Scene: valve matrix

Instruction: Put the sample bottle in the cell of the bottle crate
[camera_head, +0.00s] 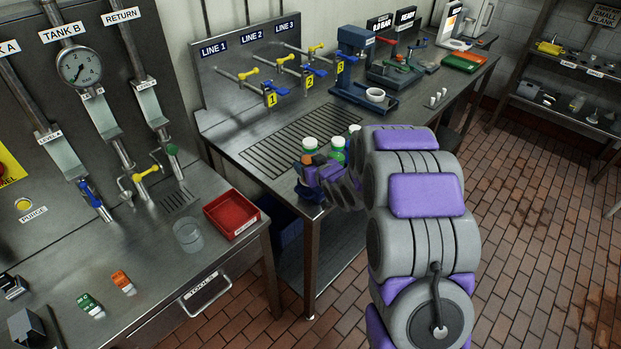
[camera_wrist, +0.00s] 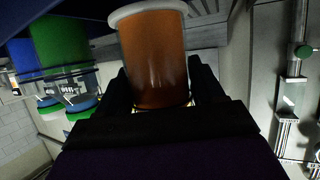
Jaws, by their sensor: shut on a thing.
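The sample bottle (camera_wrist: 153,58), orange-brown with a pale rim, stands between the two dark fingers of my gripper (camera_wrist: 160,88) in the wrist view. My gripper is shut on it. In the head view my gripper (camera_head: 311,174) is at the front corner of the middle bench, and a small orange top (camera_head: 308,158) shows there. Several green-topped bottles (camera_head: 338,143) stand just behind it. Green parts (camera_wrist: 60,42) and blue parts (camera_wrist: 24,58) also show at the left of the wrist view. My arm hides much of this corner, and I cannot clearly make out the crate's cells.
The middle bench has a slotted drain (camera_head: 300,136) and blue and yellow valve handles (camera_head: 270,88) behind. A red tray (camera_head: 232,213) and a clear beaker (camera_head: 188,235) sit on the left bench. A gap separates the benches. Brick floor (camera_head: 540,230) is clear on the right.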

